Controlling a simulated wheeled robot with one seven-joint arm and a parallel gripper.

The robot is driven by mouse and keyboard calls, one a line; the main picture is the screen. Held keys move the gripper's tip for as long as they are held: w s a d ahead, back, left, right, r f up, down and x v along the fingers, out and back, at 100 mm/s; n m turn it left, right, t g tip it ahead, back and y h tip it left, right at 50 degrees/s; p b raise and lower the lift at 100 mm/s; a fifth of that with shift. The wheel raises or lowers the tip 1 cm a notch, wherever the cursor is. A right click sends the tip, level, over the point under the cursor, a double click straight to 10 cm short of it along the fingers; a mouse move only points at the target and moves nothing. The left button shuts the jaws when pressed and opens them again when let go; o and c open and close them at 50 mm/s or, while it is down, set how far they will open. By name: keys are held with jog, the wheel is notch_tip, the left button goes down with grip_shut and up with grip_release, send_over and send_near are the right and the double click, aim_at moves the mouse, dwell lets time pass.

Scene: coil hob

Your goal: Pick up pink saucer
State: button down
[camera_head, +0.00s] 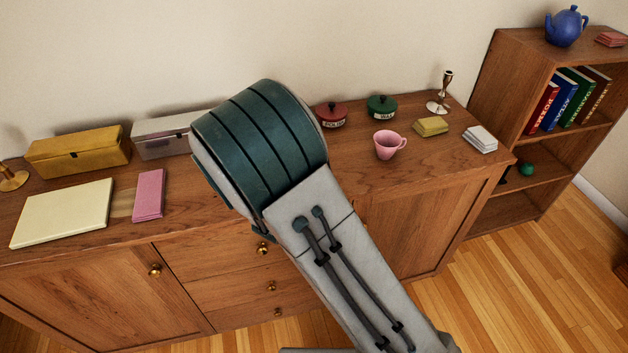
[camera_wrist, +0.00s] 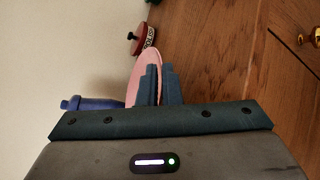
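The pink saucer (camera_wrist: 143,73) shows nearly edge-on in the wrist view, with its rim running in between my fingers. My gripper (camera_wrist: 162,78) has its two dark fingers close together, shut on the saucer's edge. The saucer stands out past the left finger. I cannot tell whether it touches the cabinet top. In the head view my arm hides both the gripper and the saucer.
On the wooden cabinet (camera_head: 440,168) stand a pink cup (camera_head: 389,145), a red pot (camera_head: 331,115), a green pot (camera_head: 382,107) and a candlestick (camera_head: 445,92). A blue object (camera_wrist: 95,104) is left of my gripper in the wrist view. Boxes (camera_head: 78,152) stand at left.

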jog(key=s+d+r+b, duration=0.6)
jog(key=s+b, duration=0.2)
jog(key=s, duration=0.2)
jog(key=shift+r+b, duration=0.3)
jog(key=shift+b, duration=0.05)
